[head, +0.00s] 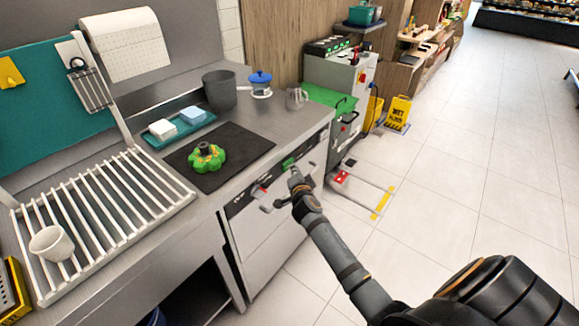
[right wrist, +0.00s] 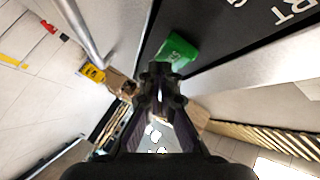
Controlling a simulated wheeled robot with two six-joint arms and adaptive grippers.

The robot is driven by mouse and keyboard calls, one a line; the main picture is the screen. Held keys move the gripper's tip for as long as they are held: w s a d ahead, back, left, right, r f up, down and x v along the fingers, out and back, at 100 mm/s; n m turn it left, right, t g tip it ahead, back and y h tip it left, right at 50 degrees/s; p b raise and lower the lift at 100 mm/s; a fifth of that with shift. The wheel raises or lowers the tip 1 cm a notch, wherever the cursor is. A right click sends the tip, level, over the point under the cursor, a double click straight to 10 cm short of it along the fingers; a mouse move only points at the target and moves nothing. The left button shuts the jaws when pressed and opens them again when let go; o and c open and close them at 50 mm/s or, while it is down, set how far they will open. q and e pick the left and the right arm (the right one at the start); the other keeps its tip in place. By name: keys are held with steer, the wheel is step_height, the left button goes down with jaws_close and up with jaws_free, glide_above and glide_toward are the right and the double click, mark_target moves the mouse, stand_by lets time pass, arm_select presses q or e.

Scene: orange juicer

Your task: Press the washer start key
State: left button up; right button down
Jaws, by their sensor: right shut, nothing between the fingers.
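The washer (head: 265,240) is a white-fronted unit under the counter, with a black control strip along its top edge. The green start key (head: 288,163) sits on that strip, and it also shows in the right wrist view (right wrist: 178,52) as a green block on the black panel with part of white lettering beside it. My right gripper (head: 295,177) is shut and empty, with its tips just in front of the key. In the right wrist view its fingertips (right wrist: 160,72) are at the key's lower edge; I cannot tell whether they touch it. My left gripper is not in view.
A red-marked control (head: 264,189) and a grey handle bar (head: 283,201) project from the washer front near my gripper.

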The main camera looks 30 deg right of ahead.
steer(key=shift+w+a+b, duration=0.2)
steer(key=shift+w+b, duration=0.1)
steer(key=shift+w, duration=0.1)
stand_by(0.3)
steer(key=shift+s, duration=0.15)
steer(key=shift+s+d, duration=0.35)
steer(key=shift+s, duration=0.35)
steer(key=s, duration=0.1)
steer(key=s+d, duration=0.1)
steer(key=s, duration=0.1)
steer(key=s+d, duration=0.1)
steer(key=shift+s, duration=0.35)
steer(key=shift+f, duration=0.1)
stand_by(0.7)
